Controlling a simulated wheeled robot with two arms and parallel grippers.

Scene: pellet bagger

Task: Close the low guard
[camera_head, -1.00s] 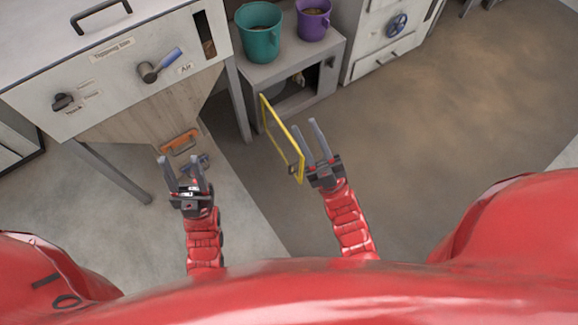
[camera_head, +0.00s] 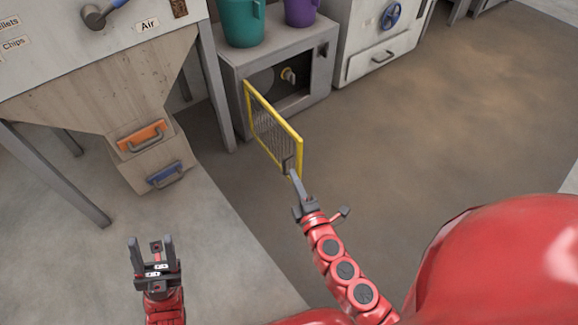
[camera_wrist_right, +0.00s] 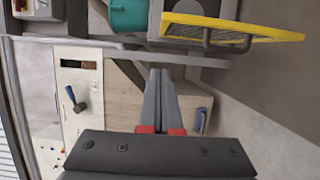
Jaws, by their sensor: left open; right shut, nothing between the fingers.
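The low guard (camera_head: 272,135) is a yellow-framed mesh door on the front of the low grey cabinet (camera_head: 228,85). It stands swung out, and the cabinet opening behind it shows. Its dark handle (camera_wrist_right: 208,36) is near the free edge. My right gripper (camera_head: 293,175) is shut and empty, its fingertips by the guard's lower free corner. In the right wrist view the fingers (camera_wrist_right: 158,90) appear below the guard (camera_wrist_right: 240,28); I cannot tell whether they touch it. My left gripper (camera_head: 152,240) is open and empty over the floor at lower left.
A teal bucket (camera_head: 242,22) and a purple bucket (camera_head: 302,10) stand on the cabinet. The hopper (camera_head: 115,95) with orange (camera_head: 142,135) and blue (camera_head: 167,175) handled slides is at left. A cabinet with a blue wheel (camera_head: 390,15) stands right. The brown floor (camera_head: 430,130) is clear.

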